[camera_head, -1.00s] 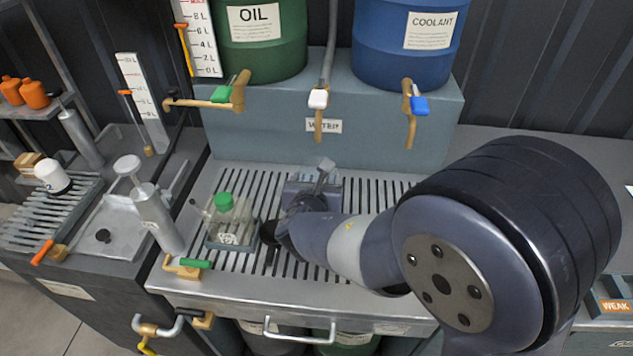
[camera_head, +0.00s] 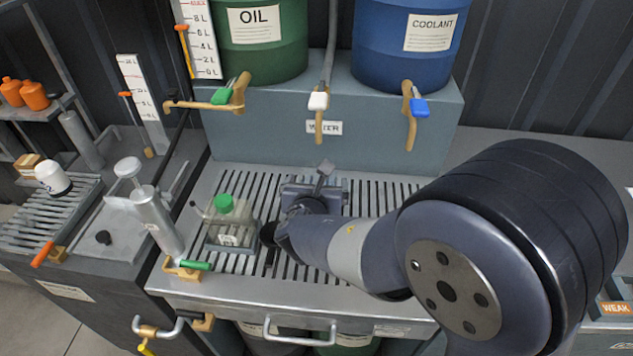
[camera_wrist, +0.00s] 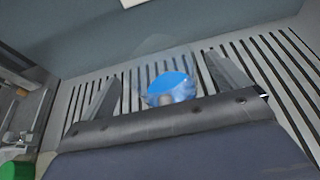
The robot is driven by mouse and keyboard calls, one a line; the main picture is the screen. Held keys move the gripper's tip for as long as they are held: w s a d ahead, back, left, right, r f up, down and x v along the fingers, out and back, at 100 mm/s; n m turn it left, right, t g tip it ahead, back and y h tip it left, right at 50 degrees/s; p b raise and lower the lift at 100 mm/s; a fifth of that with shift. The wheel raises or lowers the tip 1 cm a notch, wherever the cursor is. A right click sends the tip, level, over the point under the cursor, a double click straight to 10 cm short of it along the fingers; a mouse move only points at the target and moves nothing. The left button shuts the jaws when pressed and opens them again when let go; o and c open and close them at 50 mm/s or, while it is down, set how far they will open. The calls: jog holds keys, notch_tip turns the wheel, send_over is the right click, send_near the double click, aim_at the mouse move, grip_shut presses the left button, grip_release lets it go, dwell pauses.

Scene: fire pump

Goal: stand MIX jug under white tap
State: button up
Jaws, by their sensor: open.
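A clear, see-through vessel with a bright blue round area in it (camera_wrist: 172,90), which I take to be the MIX jug, shows between my finger tips in the wrist view; no label is readable. It stands over the slotted grating, and I cannot make it out in the head view. My gripper (camera_head: 318,188) is open, low over the grating, its two fingers either side of the vessel; I cannot tell if they touch it. The white tap (camera_head: 318,100) is on the blue-grey block above and behind my gripper, its brass spout pointing down.
A clear container with a green cap (camera_head: 225,205) stands left of my gripper. The green-handled tap (camera_head: 222,96) and blue-handled tap (camera_head: 419,107) flank the white one. A metal cylinder (camera_head: 155,220) stands at the left. Grating (camera_head: 385,190) to the right is bare.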

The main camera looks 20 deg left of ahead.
jog(key=v, duration=1.1)
jog(key=shift+s, duration=0.35)
jog(key=shift+r, duration=0.15)
